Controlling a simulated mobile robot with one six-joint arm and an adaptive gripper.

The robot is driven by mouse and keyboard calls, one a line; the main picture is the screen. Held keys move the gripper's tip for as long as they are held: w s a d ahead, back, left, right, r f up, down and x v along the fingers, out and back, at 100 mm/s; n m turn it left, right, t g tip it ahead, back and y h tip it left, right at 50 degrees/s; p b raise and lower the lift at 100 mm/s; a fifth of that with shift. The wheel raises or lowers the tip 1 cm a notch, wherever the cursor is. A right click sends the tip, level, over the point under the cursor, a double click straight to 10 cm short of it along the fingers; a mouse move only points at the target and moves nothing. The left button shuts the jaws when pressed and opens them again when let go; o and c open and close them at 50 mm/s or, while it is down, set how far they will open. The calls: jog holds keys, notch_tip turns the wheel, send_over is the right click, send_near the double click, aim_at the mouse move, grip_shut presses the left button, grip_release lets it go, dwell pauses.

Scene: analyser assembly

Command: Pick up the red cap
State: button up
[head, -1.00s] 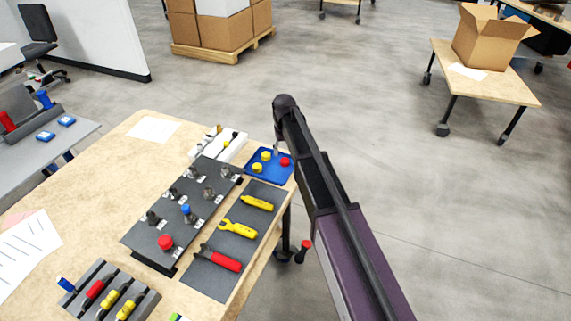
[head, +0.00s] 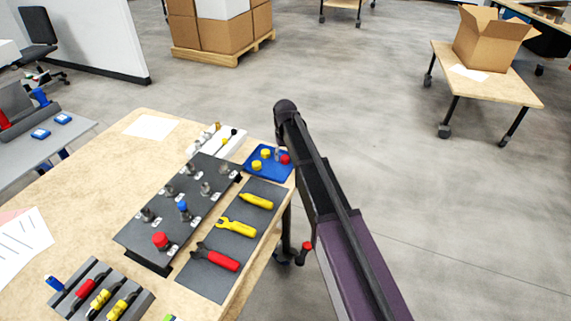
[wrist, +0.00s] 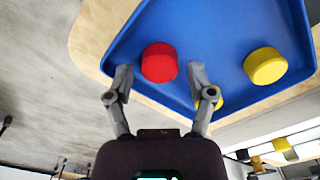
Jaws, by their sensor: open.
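The red cap (wrist: 159,63) lies in the blue tray (wrist: 200,25), near the tray's edge in the wrist view. It also shows in the head view (head: 285,159) at the right side of the tray (head: 262,174). My gripper (wrist: 158,75) is open, with one finger on each side of the red cap in the picture; I cannot tell whether the fingers touch it. A yellow cap (wrist: 265,66) lies to the right in the tray. Another yellow cap (wrist: 214,92) is partly hidden behind the right finger.
A dark panel (head: 150,222) with several fittings, including another red cap (head: 160,240), stands left of the tray. A dark mat (head: 205,277) with yellow and red tools lies in front. The tray is close to the table's right edge.

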jog(key=shift+f, duration=0.45)
dwell(0.3)
jog(key=c, duration=0.5)
